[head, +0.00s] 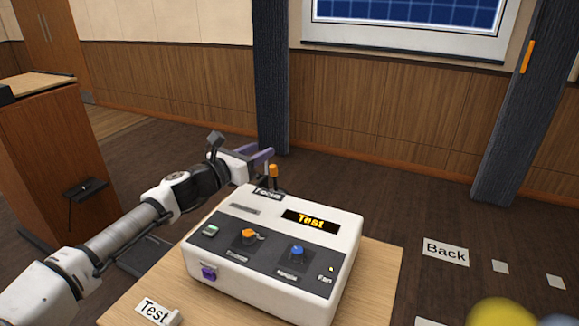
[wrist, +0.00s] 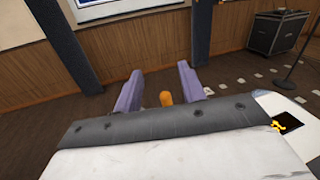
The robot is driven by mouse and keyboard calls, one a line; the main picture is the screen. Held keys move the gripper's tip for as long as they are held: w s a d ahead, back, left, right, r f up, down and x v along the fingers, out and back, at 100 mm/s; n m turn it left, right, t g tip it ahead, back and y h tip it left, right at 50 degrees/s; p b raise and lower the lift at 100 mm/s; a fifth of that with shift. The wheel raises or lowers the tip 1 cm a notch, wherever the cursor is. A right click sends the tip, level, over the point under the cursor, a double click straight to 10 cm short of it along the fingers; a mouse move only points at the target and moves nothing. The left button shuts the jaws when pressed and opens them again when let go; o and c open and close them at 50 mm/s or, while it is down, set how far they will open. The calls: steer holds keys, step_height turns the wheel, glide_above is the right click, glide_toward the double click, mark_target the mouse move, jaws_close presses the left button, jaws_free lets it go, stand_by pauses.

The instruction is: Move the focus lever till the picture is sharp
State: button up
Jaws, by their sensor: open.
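The focus lever, an orange knob on a dark stem (head: 273,171), stands at the back edge of the white projector box (head: 265,303), behind a "Focus" label (head: 268,193). My gripper (head: 264,157) is open, its purple fingers beside the knob. In the wrist view my gripper (wrist: 161,78) has the orange knob (wrist: 166,98) showing between its fingers, nearer the right one, with a gap to the left one. Whether a finger touches it, I cannot tell. The picture on the screen (head: 405,12) is a blue grid, only partly in view; its sharpness is hard to judge.
The box top carries an orange knob (head: 250,236), a blue knob (head: 297,250), a green switch (head: 211,230) and a lit "Test" display (head: 310,221). It stands on a wooden table (head: 378,275). A wooden lectern (head: 50,165) stands left. Dark columns flank the screen.

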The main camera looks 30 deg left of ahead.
mark_target(271, 170)
step_height(271, 170, down, 6)
steer(key=shift+f+p, duration=0.25)
steer(key=shift+p, duration=0.55)
steer(key=w, duration=0.2)
steer(key=w+d+p, duration=0.1)
steer(key=w, duration=0.2)
steer(key=w+p, duration=0.1)
steer(key=w, duration=0.1)
steer(key=shift+w+d+f, duration=0.2)
steer(key=shift+d+f, duration=0.05)
steer(key=shift+f, duration=0.1)
jaws_close()
